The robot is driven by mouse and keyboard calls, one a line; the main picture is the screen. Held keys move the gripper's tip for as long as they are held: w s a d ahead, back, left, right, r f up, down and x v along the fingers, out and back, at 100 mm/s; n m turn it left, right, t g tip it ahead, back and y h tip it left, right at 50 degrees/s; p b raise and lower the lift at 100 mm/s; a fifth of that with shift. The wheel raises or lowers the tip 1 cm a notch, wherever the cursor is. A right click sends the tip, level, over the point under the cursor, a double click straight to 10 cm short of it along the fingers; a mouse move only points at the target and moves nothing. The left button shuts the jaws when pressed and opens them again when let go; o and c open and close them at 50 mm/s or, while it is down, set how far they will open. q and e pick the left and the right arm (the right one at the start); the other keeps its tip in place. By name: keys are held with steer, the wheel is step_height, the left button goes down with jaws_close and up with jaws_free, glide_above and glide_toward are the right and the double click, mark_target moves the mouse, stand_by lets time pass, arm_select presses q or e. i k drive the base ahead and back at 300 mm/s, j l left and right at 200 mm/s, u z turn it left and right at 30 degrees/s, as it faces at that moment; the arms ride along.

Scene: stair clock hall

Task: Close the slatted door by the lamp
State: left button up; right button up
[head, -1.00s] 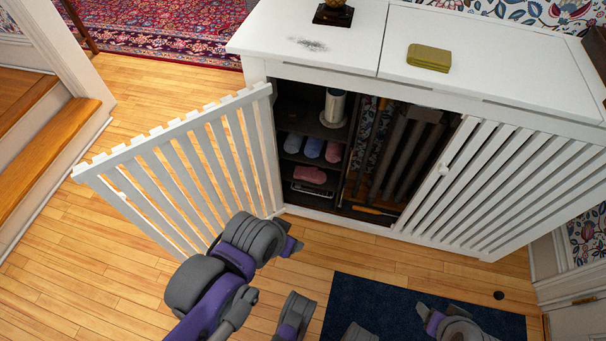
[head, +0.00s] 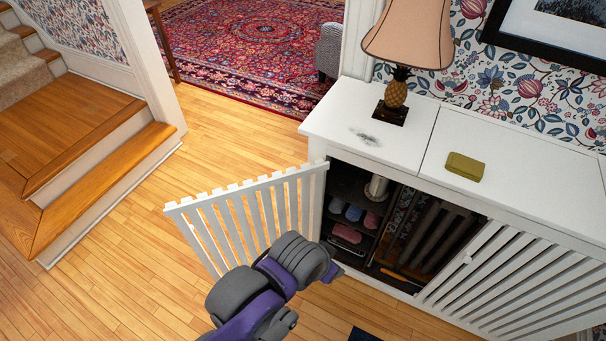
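The slatted door by the lamp (head: 245,210) is white and stands wide open, swung out to the left from the cabinet's left front corner. The lamp (head: 408,36) has a tan shade and a pineapple base and stands on the cabinet top above that hinge side. My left arm reaches up from the bottom, in front of the door's lower right part, and hides it there. I cannot tell whether the arm touches the door. No fingers of my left gripper show. My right gripper is out of view.
The white cabinet (head: 372,143) holds rolled cloths and a spool on shelves, with long dark items beside them. Its right slatted door (head: 530,275) is closed. Wooden steps (head: 100,185) rise at left; the floor between is clear.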

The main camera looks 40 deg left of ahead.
mark_target(234, 192)
steer(key=k+j+z, duration=0.1)
steer(key=k+j, duration=0.15)
steer(key=j, duration=0.25)
steer(key=k+j+z, duration=0.15)
steer(key=j, duration=0.35)
steer(key=k+j+z, duration=0.1)
steer(key=k+j, duration=0.3)
steer(key=k+j+z, duration=0.2)
steer(key=j, duration=0.25)
steer(key=k+j+z, duration=0.4)
steer(key=j, duration=0.25)
steer(key=k+j+z, duration=0.1)
steer(key=j, duration=0.25)
steer(key=k+j+z, duration=0.15)
steer(key=j, duration=0.25)
steer(key=j+z, duration=0.3)
steer(key=j, duration=1.9)
